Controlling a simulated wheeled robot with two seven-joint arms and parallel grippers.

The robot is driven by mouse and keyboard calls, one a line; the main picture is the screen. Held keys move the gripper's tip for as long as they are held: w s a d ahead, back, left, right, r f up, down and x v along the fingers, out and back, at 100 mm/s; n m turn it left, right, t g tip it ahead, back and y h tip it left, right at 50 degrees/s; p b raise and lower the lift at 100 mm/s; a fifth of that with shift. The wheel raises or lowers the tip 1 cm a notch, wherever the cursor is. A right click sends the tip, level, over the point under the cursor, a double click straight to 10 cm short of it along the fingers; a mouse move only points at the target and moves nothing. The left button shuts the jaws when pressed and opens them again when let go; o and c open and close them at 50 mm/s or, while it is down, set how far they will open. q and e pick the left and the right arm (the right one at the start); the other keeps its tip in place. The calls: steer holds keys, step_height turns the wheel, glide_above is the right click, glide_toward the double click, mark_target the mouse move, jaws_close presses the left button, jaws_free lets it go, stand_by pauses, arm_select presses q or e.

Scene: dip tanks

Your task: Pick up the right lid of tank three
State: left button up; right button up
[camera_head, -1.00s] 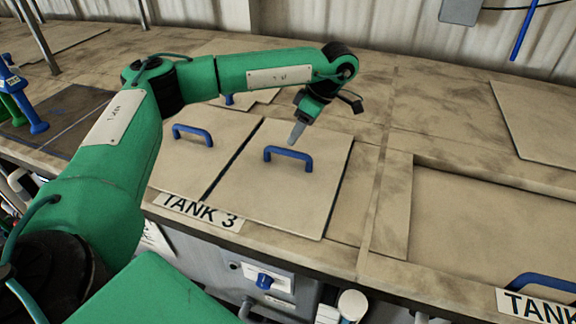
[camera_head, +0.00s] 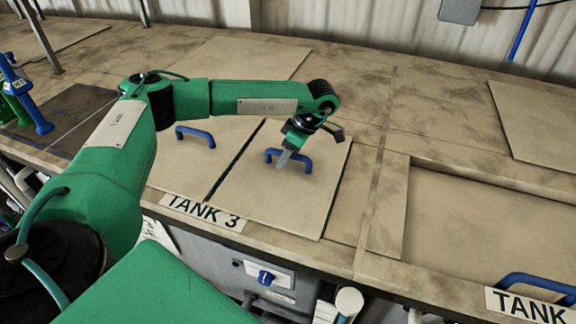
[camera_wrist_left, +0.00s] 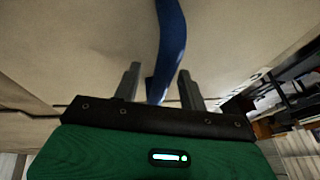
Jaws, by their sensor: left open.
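The right lid of tank three (camera_head: 285,205) is a flat beige panel to the right of the dark gap, above the "TANK 3" label (camera_head: 207,213). Its blue handle (camera_head: 304,160) stands up near the lid's middle. My left gripper (camera_head: 283,163) points down at the handle, its fingers overlapping it in the head view. In the left wrist view the open fingers (camera_wrist_left: 157,88) stand on either side of the blue handle (camera_wrist_left: 170,45), whose near end runs down between them. The fingers look apart from the handle. My right gripper is not in view.
The left lid (camera_head: 170,165) with its own blue handle (camera_head: 194,133) lies beside it. At the right is another tank with a recessed area and a blue handle (camera_head: 540,282). Blue and green handled items (camera_head: 22,100) stand at the far left.

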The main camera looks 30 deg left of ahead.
arm_select(q)
jaws_close()
steer(key=shift+r, duration=0.15)
